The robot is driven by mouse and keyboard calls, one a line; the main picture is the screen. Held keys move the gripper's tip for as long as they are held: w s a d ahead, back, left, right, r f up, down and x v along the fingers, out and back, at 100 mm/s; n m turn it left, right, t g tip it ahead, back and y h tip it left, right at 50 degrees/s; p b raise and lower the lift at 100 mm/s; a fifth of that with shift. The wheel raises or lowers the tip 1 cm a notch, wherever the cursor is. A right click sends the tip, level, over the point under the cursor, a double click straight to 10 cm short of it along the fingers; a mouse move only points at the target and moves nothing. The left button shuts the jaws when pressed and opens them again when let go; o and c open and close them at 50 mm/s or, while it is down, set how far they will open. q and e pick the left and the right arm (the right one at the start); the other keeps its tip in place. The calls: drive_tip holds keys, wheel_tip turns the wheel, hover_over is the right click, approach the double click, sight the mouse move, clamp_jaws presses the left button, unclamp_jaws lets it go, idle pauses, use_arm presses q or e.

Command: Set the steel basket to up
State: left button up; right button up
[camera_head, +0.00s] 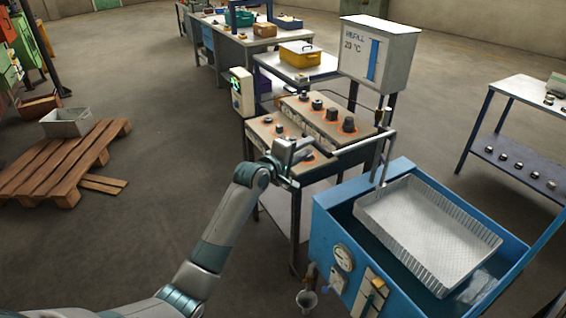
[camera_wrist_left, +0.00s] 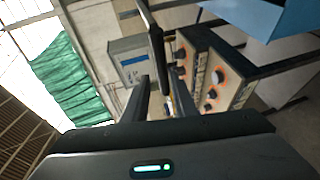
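The steel basket (camera_head: 430,228) is a pale, shallow wire-mesh tray. In the head view it sits tilted within the blue tank (camera_head: 322,232) at the lower right. A thin upright rod (camera_head: 387,160) rises at its back left corner, and a pale bar runs left from there along the bench front. My right gripper is not in view.
A bench with dark knobs on orange-ringed plates (camera_head: 325,115) stands behind my left gripper. A white box marked REFILL (camera_head: 378,55) stands behind it. A gauge (camera_head: 343,257) is on the tank front. A wooden pallet (camera_head: 60,165) lies at left; the floor between is clear.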

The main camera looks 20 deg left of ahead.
use_arm(q)
drive_tip(key=b+v, duration=0.2)
drive_tip(key=v, duration=0.9)
drive_tip(key=shift+s+r, duration=0.1)
